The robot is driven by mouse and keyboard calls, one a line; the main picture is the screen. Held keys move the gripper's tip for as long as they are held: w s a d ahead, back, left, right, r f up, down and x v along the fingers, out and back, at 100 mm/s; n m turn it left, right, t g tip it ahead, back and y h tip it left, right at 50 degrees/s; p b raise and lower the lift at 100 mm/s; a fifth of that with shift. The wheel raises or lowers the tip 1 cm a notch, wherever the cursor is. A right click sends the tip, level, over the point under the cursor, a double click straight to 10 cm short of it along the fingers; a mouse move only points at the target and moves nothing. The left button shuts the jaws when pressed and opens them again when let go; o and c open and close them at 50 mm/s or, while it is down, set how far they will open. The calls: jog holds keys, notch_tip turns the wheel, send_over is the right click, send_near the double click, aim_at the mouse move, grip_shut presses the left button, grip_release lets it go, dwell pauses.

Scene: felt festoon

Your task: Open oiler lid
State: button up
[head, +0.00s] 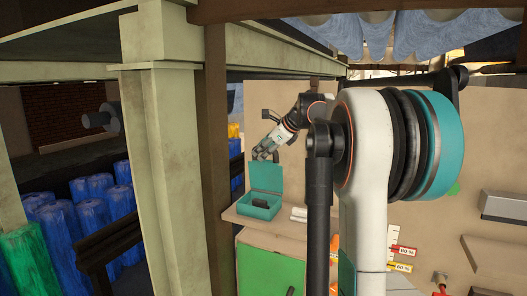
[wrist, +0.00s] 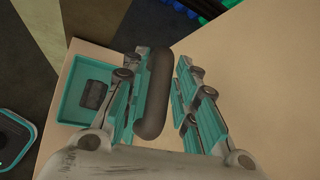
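A teal box (head: 258,207) stands on the counter in the head view, and its lid (head: 266,177) is raised upright at the back. A dark block lies inside the box; it also shows in the wrist view (wrist: 93,95), within the teal box (wrist: 67,111). My gripper (head: 262,154) is just above the raised lid in the head view. In the wrist view my gripper (wrist: 166,62) has its fingers apart. A dark rounded bar (wrist: 153,95) shows between them, with a gap on its right; I cannot tell what it is. I cannot make out a separate oiler.
The counter (head: 238,218) has a green cabinet door (head: 264,270) below it. A pale small item (head: 299,213) lies right of the box. A pale post (head: 175,170) and dark beam (head: 217,150) stand to the left. Blue rolls (head: 65,240) are beyond them.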

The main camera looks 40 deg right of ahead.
dwell(0.3)
jog(key=v, duration=1.2)
